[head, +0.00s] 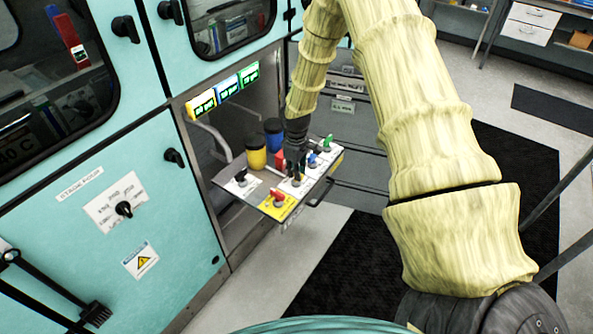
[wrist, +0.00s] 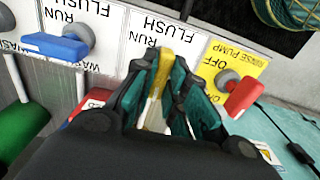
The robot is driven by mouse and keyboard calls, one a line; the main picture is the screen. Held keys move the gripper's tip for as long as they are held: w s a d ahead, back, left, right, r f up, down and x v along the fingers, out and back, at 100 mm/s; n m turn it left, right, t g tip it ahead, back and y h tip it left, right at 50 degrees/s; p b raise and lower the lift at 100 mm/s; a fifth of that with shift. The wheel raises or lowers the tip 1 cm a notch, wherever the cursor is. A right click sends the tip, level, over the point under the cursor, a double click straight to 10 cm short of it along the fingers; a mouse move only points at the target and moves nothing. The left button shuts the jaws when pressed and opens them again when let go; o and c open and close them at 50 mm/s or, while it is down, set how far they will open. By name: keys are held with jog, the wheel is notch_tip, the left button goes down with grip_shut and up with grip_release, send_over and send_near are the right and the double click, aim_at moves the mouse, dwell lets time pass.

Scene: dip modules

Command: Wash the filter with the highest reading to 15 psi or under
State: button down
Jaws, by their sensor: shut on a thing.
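A tilted panel (head: 228,186) in the open bay carries several valve handles. My gripper (head: 295,168) is down at the panel. In the wrist view my gripper (wrist: 158,100) is shut on the yellow handle (wrist: 160,65), beside RUN and FLUSH labels. A blue handle (wrist: 55,46) is to its left, and the red rinse pump handle (wrist: 243,97) to its right, on a yellow plate. A green handle (head: 328,142) is at the panel's far end. Yellow (head: 256,157) and blue (head: 273,135) canisters stand behind. Yellow (head: 204,103), blue (head: 228,89) and green (head: 249,73) framed displays hang above; their readings are too small to tell.
A black knob (head: 241,177) is on the panel's left part. Teal cabinet doors (head: 100,225) with dark knobs flank the bay. A red block (head: 280,158) stands near my gripper. Dark mats (head: 350,275) lie on open floor in front.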

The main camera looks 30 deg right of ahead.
jog(key=shift+d, duration=0.1)
dwell(0.3)
jog(key=c, duration=1.4)
grip_release()
jog(key=shift+c, duration=0.2)
notch_tip(320, 180, up, 12)
